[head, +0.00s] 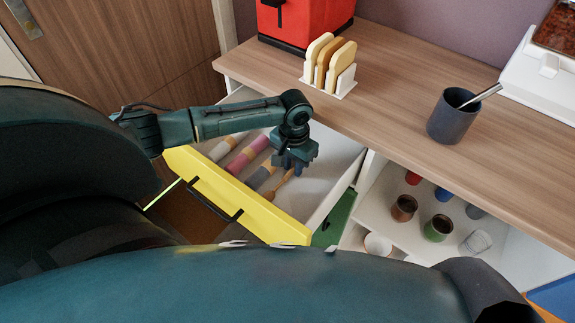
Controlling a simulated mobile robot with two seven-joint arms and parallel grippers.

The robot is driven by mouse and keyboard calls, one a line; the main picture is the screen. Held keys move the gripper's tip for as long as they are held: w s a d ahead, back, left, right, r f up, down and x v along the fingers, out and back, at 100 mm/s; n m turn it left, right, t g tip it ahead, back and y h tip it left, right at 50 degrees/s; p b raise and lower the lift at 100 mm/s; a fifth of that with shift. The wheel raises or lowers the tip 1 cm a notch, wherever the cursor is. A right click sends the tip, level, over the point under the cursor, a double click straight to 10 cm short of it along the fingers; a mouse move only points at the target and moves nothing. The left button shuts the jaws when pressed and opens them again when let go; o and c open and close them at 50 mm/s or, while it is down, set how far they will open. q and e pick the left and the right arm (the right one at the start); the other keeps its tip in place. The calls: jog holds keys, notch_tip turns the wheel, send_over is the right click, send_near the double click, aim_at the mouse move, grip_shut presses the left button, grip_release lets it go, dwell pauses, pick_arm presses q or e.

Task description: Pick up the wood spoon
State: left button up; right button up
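The wood spoon (275,189) appears as a thin brown shape inside the open drawer (322,205), which has a yellow front (235,199). My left gripper (291,168) reaches down into the drawer at the spoon's upper end and hides part of it. I cannot tell whether its fingers touch the spoon or how far they are apart. My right gripper is not in view.
Pink and grey rolled items (246,155) lie left of the spoon. The wooden counter (400,75) overhangs the drawer's back. It holds a toast rack (342,85), a red appliance (310,18) and a dark cup (452,118). Shelves with several cups (438,228) are at right.

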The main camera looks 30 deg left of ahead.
pick_arm(q)
grip_shut()
jog(key=shift+r, duration=0.15)
